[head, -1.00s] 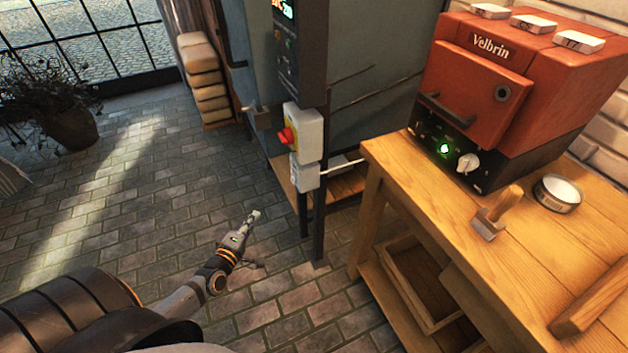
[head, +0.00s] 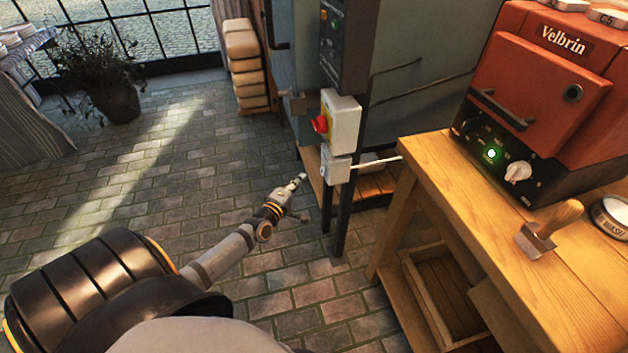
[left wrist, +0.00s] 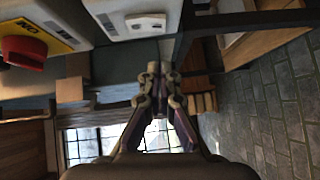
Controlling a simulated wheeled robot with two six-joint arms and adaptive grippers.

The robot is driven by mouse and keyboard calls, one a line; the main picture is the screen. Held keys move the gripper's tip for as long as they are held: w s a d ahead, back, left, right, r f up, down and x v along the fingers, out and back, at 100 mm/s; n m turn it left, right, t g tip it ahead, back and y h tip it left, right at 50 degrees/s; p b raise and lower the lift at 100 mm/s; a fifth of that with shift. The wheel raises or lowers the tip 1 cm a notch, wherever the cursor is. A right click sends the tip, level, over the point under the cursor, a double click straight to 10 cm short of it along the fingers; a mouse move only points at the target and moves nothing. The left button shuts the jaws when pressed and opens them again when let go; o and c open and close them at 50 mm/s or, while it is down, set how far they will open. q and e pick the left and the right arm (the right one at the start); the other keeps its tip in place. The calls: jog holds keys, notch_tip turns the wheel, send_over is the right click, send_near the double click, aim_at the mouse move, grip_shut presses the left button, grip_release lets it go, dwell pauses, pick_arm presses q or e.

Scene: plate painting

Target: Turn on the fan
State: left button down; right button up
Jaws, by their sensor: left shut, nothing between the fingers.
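A grey switch box with a red knob (head: 320,124) on a yellow plate is mounted on the dark post; the knob also shows at the left of the left wrist view (left wrist: 22,52). A smaller white box (head: 336,170) hangs just below it, with a pale cable running right. No fan is recognisable, and I cannot tell which control belongs to one. My left gripper (head: 301,179) is shut and empty, just left of the small box in the head view. Its closed fingers show in the left wrist view (left wrist: 158,78). My right gripper is not in view.
A wooden bench (head: 433,160) stands right of the post, carrying a red Velbrin oven (head: 545,75), a scraper (head: 550,230) and a round tin (head: 612,214). A potted plant (head: 113,98) stands far left. The brick floor (head: 170,185) between is open.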

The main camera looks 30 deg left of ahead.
aim_at(323, 168)
pick_arm(q)
jog(key=w, duration=0.1)
jog(key=w+d, duration=0.1)
jog(key=w, duration=0.1)
jog(key=w+d, duration=0.1)
jog(key=shift+w+d+f, duration=0.15)
jog(key=shift+d+f, duration=0.1)
jog(key=shift+f, duration=0.1)
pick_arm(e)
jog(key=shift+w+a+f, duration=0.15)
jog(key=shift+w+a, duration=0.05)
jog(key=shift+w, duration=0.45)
